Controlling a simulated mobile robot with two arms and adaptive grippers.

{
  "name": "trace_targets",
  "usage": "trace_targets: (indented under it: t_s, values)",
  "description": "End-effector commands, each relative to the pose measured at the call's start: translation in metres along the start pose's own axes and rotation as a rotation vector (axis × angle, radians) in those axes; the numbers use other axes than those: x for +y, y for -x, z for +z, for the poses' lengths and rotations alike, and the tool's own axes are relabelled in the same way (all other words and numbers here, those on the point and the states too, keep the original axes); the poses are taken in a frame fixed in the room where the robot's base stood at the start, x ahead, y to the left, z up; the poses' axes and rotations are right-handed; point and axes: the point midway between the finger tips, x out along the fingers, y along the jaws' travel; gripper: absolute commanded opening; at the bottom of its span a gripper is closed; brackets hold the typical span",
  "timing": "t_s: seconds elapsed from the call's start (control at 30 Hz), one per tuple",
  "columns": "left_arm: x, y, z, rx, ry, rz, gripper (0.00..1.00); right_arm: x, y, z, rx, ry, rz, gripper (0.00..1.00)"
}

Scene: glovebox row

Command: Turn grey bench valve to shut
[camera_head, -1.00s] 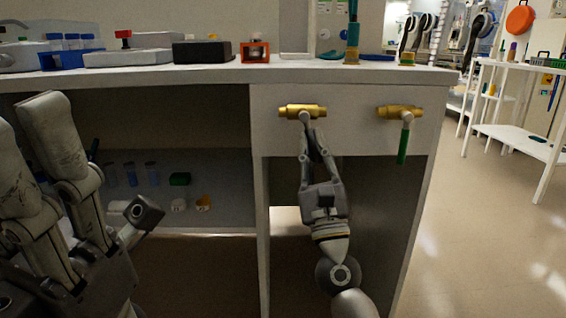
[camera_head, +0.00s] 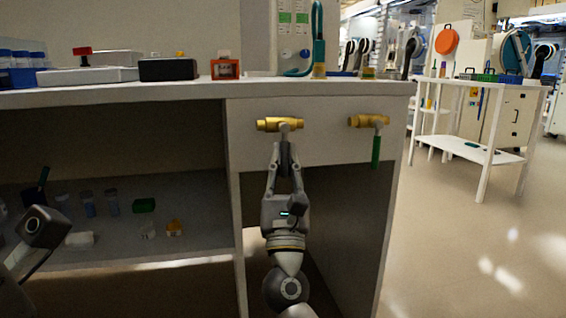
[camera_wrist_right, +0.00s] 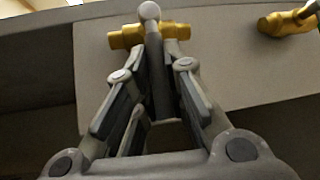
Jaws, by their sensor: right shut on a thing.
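The grey bench valve has a brass body (camera_head: 279,125) on the bench's front panel, and its grey handle (camera_head: 286,155) hangs straight down, across the body. My right gripper (camera_head: 285,165) is below the body, shut on the handle, its fingers on either side. In the right wrist view, the grey handle (camera_wrist_right: 157,75) runs up between the fingertips (camera_wrist_right: 158,62) to a round pivot in front of the brass body (camera_wrist_right: 125,38). The fingers hide part of the handle. My left gripper's fingers are not in view; only part of that arm shows at lower left.
A second brass valve with a green handle (camera_head: 376,152), also hanging down, is to the right. An open shelf (camera_head: 130,255) with small vials is at left. The bench top (camera_head: 200,92) carries several items. Open floor (camera_head: 450,230) lies to the right.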

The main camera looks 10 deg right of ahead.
Motion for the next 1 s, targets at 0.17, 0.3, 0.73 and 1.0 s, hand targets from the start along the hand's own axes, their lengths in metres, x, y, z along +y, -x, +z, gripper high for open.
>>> trace_targets:
  t_s: [0.17, 0.3, 0.73, 1.0]
  values:
    - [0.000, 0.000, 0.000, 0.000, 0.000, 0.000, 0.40, 0.001, 0.001, -0.002, 0.004, -0.003, 0.002, 0.14]
    - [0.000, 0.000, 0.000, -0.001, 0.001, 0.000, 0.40, 0.001, 0.001, -0.001, 0.003, -0.002, 0.002, 0.32]
    - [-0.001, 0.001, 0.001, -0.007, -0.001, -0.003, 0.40, 0.000, 0.007, -0.001, 0.002, 0.001, 0.001, 0.35]
    - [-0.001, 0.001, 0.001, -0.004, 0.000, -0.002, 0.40, 0.000, 0.055, -0.002, 0.004, 0.002, 0.004, 0.35]
